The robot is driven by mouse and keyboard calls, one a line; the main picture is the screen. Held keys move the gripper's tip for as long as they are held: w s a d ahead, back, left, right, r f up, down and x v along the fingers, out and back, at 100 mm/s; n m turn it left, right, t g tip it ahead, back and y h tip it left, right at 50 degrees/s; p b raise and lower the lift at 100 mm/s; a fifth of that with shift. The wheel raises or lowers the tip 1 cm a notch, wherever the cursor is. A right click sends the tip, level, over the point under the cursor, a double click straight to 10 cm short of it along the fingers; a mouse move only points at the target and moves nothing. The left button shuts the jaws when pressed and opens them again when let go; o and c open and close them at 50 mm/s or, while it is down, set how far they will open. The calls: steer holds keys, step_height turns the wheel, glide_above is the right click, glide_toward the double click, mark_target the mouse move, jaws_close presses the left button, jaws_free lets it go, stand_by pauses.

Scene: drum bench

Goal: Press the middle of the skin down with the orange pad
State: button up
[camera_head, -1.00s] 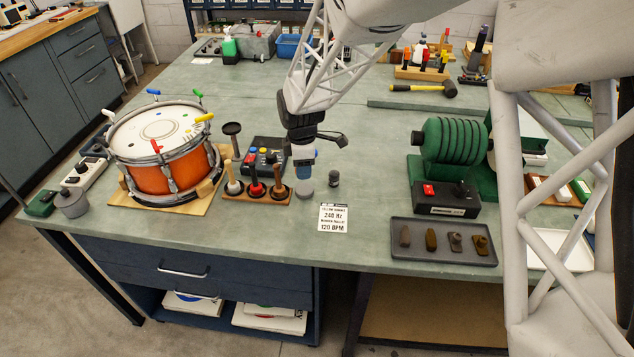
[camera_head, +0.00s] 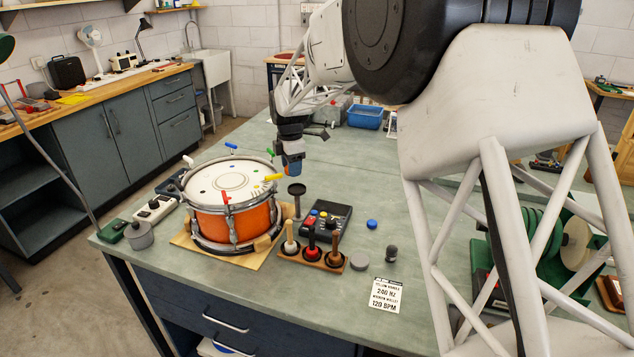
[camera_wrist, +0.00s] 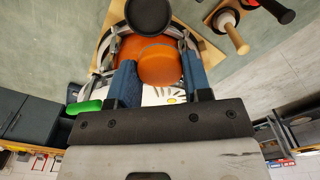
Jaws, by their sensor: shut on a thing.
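The drum (camera_head: 240,222) has an orange shell and a pale skin (camera_head: 230,183), and stands on a board at the left of the bench. My gripper (camera_head: 293,166) hangs above the bench to the right of the drum, higher than the skin and apart from it. In the wrist view its blue fingers (camera_wrist: 160,82) are shut on the round orange pad (camera_wrist: 160,66). Part of the drum's orange shell shows behind the pad, and a strip of skin below it. The pad hides some of the drum.
Coloured key handles stick up around the rim, including a yellow one (camera_head: 274,177) on the gripper's side. A dark round-topped stand (camera_head: 297,190) is close right of the drum. A mallet rack (camera_head: 312,257) and a button box (camera_head: 326,218) are nearer the front.

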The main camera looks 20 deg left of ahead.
step_height(320, 180, up, 4)
steer(key=m, duration=0.2)
glide_above(231, 181)
steer(key=shift+f, duration=0.1)
steer(key=shift+f, duration=2.3)
steer(key=shift+f, duration=0.85)
stand_by(0.6)
steer(key=shift+r, duration=3.15)
steer(key=shift+w, duration=0.1)
